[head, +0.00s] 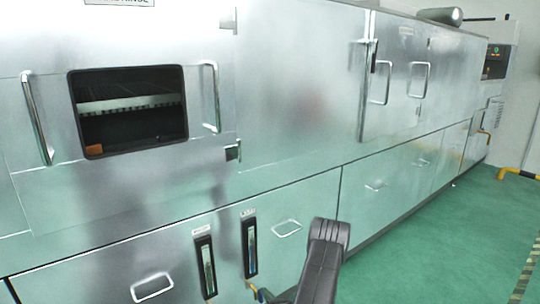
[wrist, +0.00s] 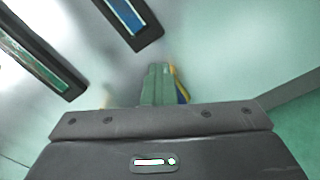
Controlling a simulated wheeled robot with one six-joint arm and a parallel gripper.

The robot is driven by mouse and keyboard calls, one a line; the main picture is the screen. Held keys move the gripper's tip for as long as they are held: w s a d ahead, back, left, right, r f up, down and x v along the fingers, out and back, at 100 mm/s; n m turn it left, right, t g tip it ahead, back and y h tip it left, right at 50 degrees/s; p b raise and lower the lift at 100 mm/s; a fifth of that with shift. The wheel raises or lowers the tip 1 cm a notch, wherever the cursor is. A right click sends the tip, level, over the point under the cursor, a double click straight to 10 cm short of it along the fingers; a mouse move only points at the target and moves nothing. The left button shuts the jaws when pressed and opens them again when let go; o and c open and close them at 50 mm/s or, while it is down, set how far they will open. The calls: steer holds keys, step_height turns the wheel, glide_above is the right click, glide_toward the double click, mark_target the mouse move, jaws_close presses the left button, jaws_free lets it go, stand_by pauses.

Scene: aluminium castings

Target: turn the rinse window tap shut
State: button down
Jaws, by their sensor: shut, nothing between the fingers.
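My gripper (wrist: 157,78) shows in the wrist view with its greenish fingers together and nothing between them. A small yellow and blue part (wrist: 182,88) shows just behind the right side of the fingers; it may be the tap, but the fingers hide most of it and I cannot tell whether they touch it. In the head view a small yellow part (head: 256,293) shows at the bottom edge, left of my dark arm, mostly hidden. The tap's handle position cannot be made out. The window (head: 130,110) is a dark, black-framed opening in the steel machine.
Two upright sight gauges, the left one (head: 206,268) and the right one (head: 250,247), sit on the lower panel; both also show in the wrist view. Loop handles stick out from the panels. Green floor (head: 430,240) is clear on the right.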

steer(key=shift+w+d+f+b, duration=0.4)
steer(key=shift+d+f+b, duration=0.2)
steer(key=shift+b, duration=0.9)
steer(key=shift+w+d+f+b, duration=0.2)
steer(key=shift+d+f+b, duration=0.25)
steer(key=shift+b, duration=0.65)
steer(key=shift+w, duration=0.1)
steer(key=v, duration=0.6)
steer(key=shift+w+d+r, duration=0.25)
steer(key=shift+d+r, duration=0.05)
steer(key=shift+r, duration=0.05)
